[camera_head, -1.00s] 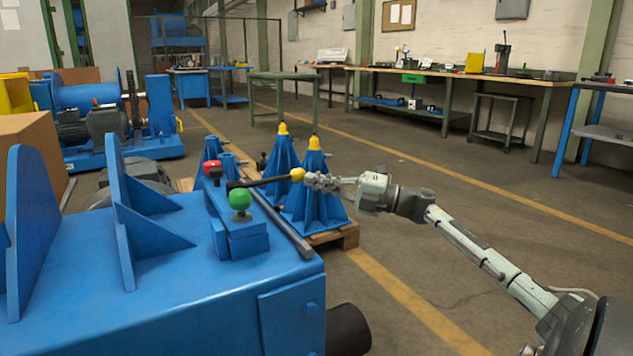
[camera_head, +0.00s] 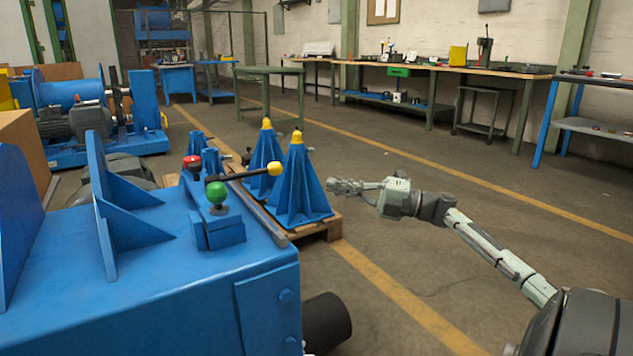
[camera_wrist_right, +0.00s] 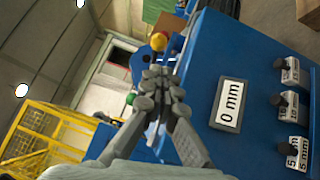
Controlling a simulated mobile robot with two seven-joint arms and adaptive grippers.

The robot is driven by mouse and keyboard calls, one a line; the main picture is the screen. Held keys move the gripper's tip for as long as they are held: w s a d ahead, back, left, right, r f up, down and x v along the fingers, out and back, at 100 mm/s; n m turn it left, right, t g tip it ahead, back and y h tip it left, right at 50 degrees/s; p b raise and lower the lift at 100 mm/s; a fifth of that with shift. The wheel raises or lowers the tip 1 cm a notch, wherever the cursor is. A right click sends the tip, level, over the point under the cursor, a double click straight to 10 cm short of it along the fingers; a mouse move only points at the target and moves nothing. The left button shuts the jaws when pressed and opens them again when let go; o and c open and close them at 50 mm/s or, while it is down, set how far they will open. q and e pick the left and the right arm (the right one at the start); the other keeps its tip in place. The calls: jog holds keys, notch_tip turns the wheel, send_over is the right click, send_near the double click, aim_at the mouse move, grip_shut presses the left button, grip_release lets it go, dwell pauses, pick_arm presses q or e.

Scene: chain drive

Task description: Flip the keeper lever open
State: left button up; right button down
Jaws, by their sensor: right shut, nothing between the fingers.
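The black lever (camera_head: 243,174) with a yellow ball knob (camera_head: 274,168), the likeliest keeper lever, lies nearly level and points right from the blue machine housing (camera_head: 190,280). A green ball knob (camera_head: 217,194) stands just in front of it, and a red knob (camera_head: 192,163) sits behind. My right gripper (camera_head: 345,187) is shut and empty, to the right of the yellow knob with a clear gap. In the right wrist view the closed fingers (camera_wrist_right: 157,90) point toward the yellow knob (camera_wrist_right: 158,41), which shows beyond them. My left gripper is out of view.
Blue stands with yellow tips (camera_head: 297,185) stand on a pallet just behind the lever. A plate marked 0 mm (camera_wrist_right: 229,104) and black pegs with labels (camera_wrist_right: 290,70) are on the blue housing. Open floor lies right of my right arm.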

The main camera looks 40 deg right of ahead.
jog(key=shift+d+v, duration=0.2)
jog(key=shift+v, duration=0.85)
jog(key=shift+w, duration=0.1)
